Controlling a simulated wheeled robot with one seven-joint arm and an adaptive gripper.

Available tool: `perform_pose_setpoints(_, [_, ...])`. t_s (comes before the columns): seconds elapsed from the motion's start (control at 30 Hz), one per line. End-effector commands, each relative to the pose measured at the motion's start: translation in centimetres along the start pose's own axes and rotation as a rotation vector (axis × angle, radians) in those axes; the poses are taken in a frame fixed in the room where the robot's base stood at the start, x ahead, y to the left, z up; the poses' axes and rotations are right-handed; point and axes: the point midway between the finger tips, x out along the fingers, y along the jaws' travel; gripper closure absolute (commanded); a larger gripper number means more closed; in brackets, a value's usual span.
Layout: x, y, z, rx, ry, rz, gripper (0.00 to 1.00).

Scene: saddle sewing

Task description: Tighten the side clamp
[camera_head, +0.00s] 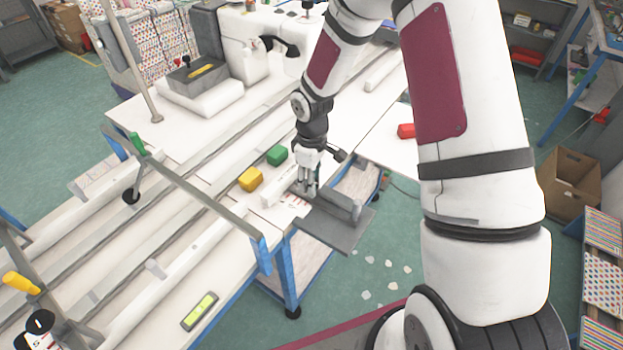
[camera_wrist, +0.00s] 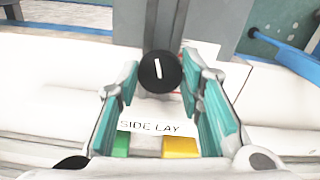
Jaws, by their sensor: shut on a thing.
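The side clamp's round black knob (camera_wrist: 160,71), with a white line on top, shows in the wrist view at the far end of a white bar lettered SIDE LAY (camera_wrist: 150,127). The white line stands nearly upright in the picture. My gripper (camera_wrist: 161,76) has its two teal-padded fingers on either side of the knob, shut on it. In the head view my gripper (camera_head: 307,187) points down at the table's near right corner, beside a grey plate. There the gripper hides the knob.
A yellow block (camera_head: 250,179) and a green block (camera_head: 277,155) stand left of my gripper. A red block (camera_head: 405,131) lies farther right. A grey rail (camera_head: 190,187) crosses above the table at left. A cardboard box (camera_head: 568,185) stands on the floor at right.

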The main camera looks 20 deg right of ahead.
Motion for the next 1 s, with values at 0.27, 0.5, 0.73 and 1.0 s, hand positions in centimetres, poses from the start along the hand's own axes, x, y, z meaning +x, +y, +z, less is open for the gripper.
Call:
perform_pose_setpoints(0.27, [-0.03,0.06,-0.04,0.173,0.002,0.002,0.94])
perform_pose_setpoints(0.5, [-0.02,0.03,-0.03,0.249,0.002,0.001,0.94])
perform_pose_setpoints(0.73, [-0.01,0.02,-0.01,0.27,0.002,0.0,0.94])
perform_pose_setpoints(1.0, [0.0,0.01,0.0,0.27,0.002,0.0,0.94])
